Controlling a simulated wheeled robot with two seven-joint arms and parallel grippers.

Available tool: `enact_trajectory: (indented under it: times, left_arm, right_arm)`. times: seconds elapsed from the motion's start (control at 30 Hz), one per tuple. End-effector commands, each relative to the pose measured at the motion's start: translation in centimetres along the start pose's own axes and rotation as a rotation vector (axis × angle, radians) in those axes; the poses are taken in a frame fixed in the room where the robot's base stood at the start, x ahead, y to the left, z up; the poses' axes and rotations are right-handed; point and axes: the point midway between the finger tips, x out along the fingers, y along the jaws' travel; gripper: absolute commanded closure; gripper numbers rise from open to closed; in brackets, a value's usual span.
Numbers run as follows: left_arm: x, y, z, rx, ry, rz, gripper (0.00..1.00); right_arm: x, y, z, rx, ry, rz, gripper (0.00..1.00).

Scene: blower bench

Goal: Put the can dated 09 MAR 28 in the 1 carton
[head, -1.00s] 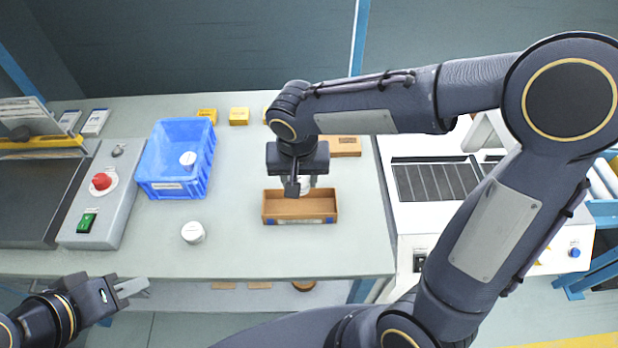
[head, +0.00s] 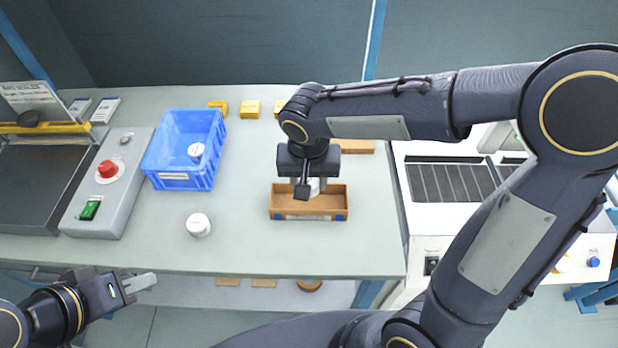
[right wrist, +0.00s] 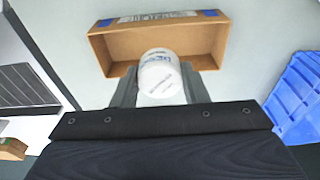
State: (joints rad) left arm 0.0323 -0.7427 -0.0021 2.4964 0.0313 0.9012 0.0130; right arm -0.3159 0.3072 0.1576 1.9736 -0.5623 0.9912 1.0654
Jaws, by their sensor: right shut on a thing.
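My right gripper (head: 309,188) is shut on a white can (right wrist: 159,76), whose lid carries print too small to read. In the head view the gripper hides most of the can over the open cardboard carton (head: 331,212). In the right wrist view the carton (right wrist: 205,62) lies just beyond the can and looks empty otherwise; I cannot tell whether the can touches its floor. Another white can (head: 198,225) stands on the bench to the left, and one more (head: 196,151) is in the blue crate (head: 173,183). My left gripper (head: 143,284) is off the bench's front edge; its finger gap is unclear.
A control box with a red button (head: 107,170) and a green switch stands left of the crate. Small yellow boxes (head: 250,108) line the back. Another brown carton (head: 358,146) lies behind my right gripper. The front middle of the bench is clear.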

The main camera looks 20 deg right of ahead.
Motion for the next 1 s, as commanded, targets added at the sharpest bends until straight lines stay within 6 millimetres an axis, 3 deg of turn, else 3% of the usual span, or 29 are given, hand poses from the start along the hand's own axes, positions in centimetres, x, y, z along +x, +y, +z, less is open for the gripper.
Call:
enact_trajectory:
  times: [0.7,1.0]
  left_arm:
    - [4.2,-1.9,2.1,0.0,0.0,0.0,0.72]
    - [5.0,-2.3,2.5,0.0,0.0,0.0,0.72]
  right_arm:
    - [5.3,0.0,0.8,0.0,0.0,0.0,0.83]
    - [6.3,0.0,0.9,0.0,0.0,0.0,0.83]
